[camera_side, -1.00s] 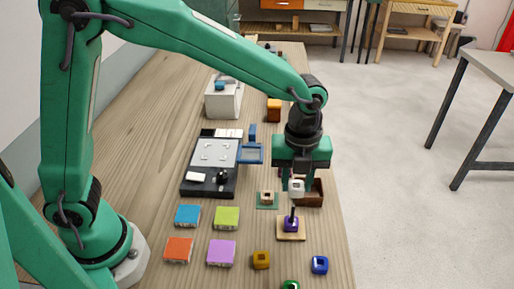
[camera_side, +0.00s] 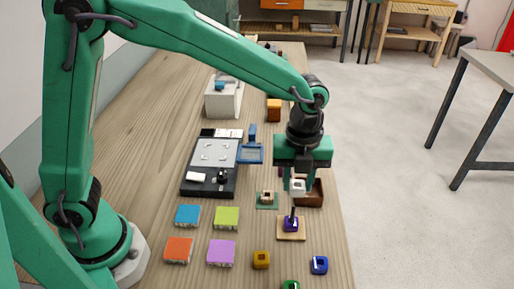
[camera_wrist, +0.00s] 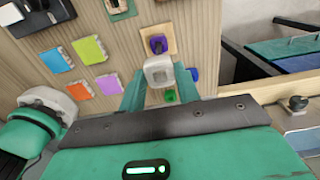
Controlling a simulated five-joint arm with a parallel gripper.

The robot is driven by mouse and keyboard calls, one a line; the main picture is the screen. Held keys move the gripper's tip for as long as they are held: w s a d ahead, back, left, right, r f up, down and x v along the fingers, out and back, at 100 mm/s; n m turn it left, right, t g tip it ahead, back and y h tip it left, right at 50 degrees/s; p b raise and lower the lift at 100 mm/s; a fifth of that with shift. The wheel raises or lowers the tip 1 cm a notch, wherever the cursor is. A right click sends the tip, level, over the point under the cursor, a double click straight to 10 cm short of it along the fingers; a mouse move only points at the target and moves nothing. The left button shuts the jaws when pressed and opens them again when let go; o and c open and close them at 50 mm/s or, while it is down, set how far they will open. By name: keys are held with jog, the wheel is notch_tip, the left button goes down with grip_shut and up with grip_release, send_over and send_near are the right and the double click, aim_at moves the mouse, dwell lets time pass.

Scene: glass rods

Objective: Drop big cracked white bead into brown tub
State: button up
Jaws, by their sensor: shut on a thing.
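The big white bead (camera_side: 297,188) is held between the fingers of my gripper (camera_side: 298,182). In the wrist view the bead (camera_wrist: 158,71), square with rounded edges and a hollow middle, sits between the two green fingers (camera_wrist: 160,82). Cracks are too small to make out. The brown tub (camera_side: 314,197) stands on the table near its right edge. In the side view the bead overlaps the tub's left part, and the gripper covers some of the tub. I cannot tell whether the bead is above the opening or nearer the camera. I cannot make out the tub in the wrist view.
A wooden base with a dark peg and a purple bead (camera_side: 291,225) stands in front of the tub. A green base with a pale bead (camera_side: 266,199) is to its left. Yellow (camera_side: 261,260) and blue (camera_side: 320,265) beads lie nearer. Coloured squares (camera_side: 227,218) and a dark tray (camera_side: 209,183) are left.

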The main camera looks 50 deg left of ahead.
send_near(316, 181)
jog(key=s+d+r, duration=0.1)
jog(key=s+d, duration=0.2)
jog(key=s, duration=0.1)
jog(key=shift+a, duration=0.2)
jog(key=shift+f, duration=0.15)
jog(key=shift+f, duration=2.9)
jog(key=o, duration=1.1)
jog(key=shift+c, duration=0.2)
jog(key=shift+r, duration=0.15)
notch_tip(316, 181, up, 8)
jog(key=shift+f, duration=0.2)
